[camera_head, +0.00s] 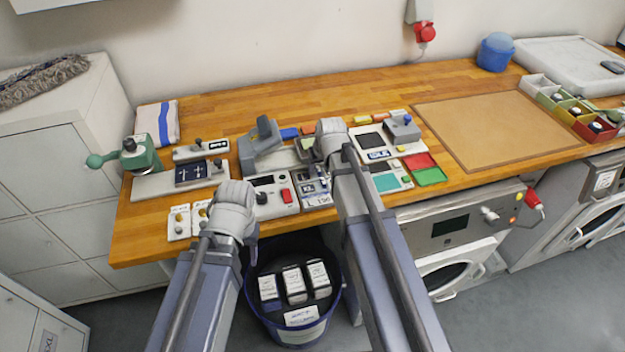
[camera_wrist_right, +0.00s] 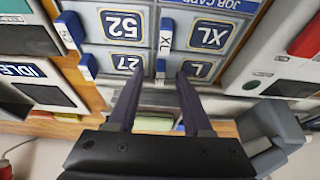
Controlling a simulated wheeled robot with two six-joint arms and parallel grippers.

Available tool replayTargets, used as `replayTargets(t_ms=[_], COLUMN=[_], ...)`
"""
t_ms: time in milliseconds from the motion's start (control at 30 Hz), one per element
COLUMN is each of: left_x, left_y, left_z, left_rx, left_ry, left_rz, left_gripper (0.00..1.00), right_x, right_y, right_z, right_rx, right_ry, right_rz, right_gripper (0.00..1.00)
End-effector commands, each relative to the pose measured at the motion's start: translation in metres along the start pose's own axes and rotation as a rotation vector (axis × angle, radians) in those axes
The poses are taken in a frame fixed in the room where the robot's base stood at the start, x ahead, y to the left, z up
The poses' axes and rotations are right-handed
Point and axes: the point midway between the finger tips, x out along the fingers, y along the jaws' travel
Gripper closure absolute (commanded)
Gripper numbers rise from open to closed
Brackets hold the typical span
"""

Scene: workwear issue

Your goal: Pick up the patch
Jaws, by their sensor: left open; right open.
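Navy patches with pale lettering lie in a grey job-card holder in the right wrist view: a "52" patch (camera_wrist_right: 124,27), an "XL" patch (camera_wrist_right: 209,36), a "27" patch (camera_wrist_right: 124,64) and an "L" patch (camera_wrist_right: 200,69). I cannot tell which one the task names. My right gripper (camera_wrist_right: 159,68) is open and points at the holder's lower row, with nothing between its fingers; contact cannot be judged.
A blue bucket (camera_head: 252,297) with several white packs stands below the front edge. A green press (camera_head: 145,155) is at the left. A red tray (camera_head: 419,161) and a green tray (camera_head: 431,176) lie right of my right arm. The brown mat (camera_head: 490,130) is clear.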

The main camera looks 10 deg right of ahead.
Motion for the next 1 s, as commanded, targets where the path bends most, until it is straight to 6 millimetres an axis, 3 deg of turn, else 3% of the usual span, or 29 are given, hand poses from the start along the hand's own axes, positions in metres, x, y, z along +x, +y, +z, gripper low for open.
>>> replayTargets(t_ms=[200,633,1000], left_x=[-0.0004,-0.0004,-0.0003], left_y=[0.0000,0.0000,0.0000], left_z=[0.0000,0.0000,0.0000], left_rx=[0.000,0.000,0.000], left_ry=[0.000,0.000,0.000], left_rz=[0.000,0.000,0.000], left_gripper=[0.50,0.50,0.50], right_x=[-0.0003,-0.0003,-0.0003], right_y=[-0.0001,-0.0001,-0.0001], right_z=[-0.0002,-0.0002,-0.0002], right_rx=[0.000,0.000,0.000], right_ry=[0.000,0.000,0.000], right_rz=[0.000,0.000,0.000], right_gripper=[0.50,0.98,1.00])
